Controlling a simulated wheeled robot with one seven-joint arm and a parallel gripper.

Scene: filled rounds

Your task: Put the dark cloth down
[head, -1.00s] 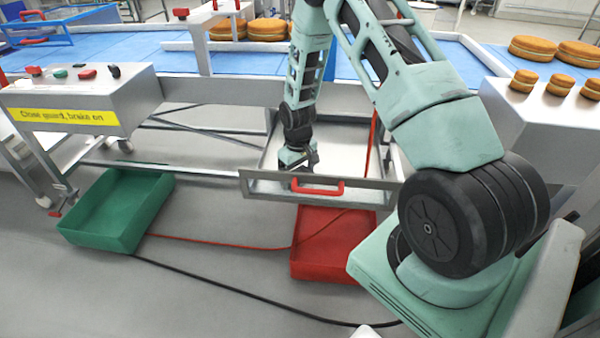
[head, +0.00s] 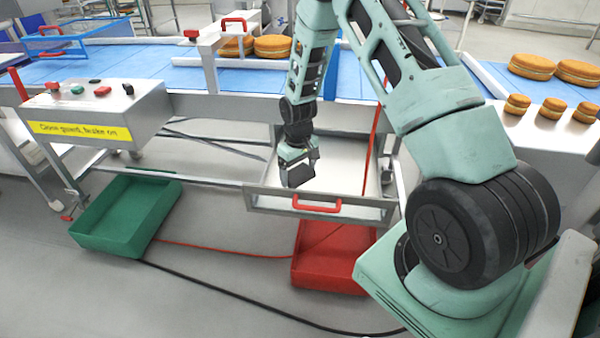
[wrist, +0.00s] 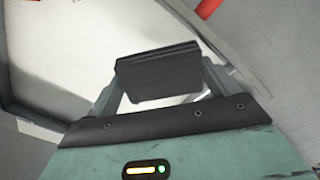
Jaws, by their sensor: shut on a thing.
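The dark cloth (wrist: 157,75) is a folded, nearly black pad between the two fingers of my gripper in the wrist view. My gripper (head: 299,177) is shut on it. In the head view the cloth (head: 303,174) shows as a small dark block at the gripper's end, above the open metal drawer (head: 262,201). The drawer has a red handle on its front. The inside of the drawer that shows is pale and bare; part of it is hidden by my arm.
A red crate (head: 325,283) stands on the floor below the drawer, and a green crate (head: 85,232) stands to the left. A red cable and a black cable (head: 235,296) cross the floor. A control box (head: 95,112) and the blue conveyor belt (head: 190,77) are above.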

